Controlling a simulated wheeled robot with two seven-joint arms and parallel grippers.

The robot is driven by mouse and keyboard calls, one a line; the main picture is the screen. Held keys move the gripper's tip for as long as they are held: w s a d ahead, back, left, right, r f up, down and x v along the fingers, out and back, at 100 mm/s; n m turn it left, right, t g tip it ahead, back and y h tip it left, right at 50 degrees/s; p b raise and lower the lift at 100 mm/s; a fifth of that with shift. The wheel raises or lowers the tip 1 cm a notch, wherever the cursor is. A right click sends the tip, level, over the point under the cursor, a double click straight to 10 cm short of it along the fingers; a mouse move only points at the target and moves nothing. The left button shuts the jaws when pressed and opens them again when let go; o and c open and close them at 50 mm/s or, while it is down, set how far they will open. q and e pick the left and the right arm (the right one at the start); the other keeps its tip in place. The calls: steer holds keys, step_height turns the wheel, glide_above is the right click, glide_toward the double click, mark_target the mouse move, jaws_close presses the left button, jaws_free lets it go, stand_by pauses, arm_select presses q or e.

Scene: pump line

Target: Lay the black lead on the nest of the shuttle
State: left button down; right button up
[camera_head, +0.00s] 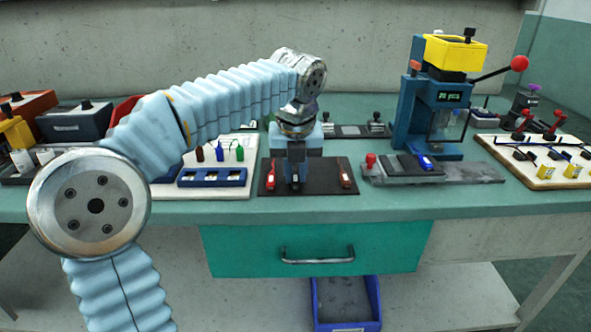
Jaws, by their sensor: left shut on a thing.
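My left gripper (295,183) points down over the dark mat (320,187) in the middle of the bench. It is shut on a small dark thing, which looks like the black lead; the fingers hide most of it. I cannot tell whether it still touches the mat. The shuttle (388,168), with a red knob, a dark block and a blue part, sits on a grey rail right of the mat. Its nest is too small to make out. My right gripper is out of view.
A blue press (430,110) with a yellow top and red-knobbed lever stands behind the shuttle. A board with yellow-tagged parts (535,168) is at the right. A blue three-pocket tray (212,177) lies left of the mat. A blue bin (345,305) is below the drawer.

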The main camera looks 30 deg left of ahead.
arm_select(q)
steer(key=shift+r+p, duration=1.2)
steer(key=shift+r, duration=1.8)
steer(key=shift+d, duration=0.1)
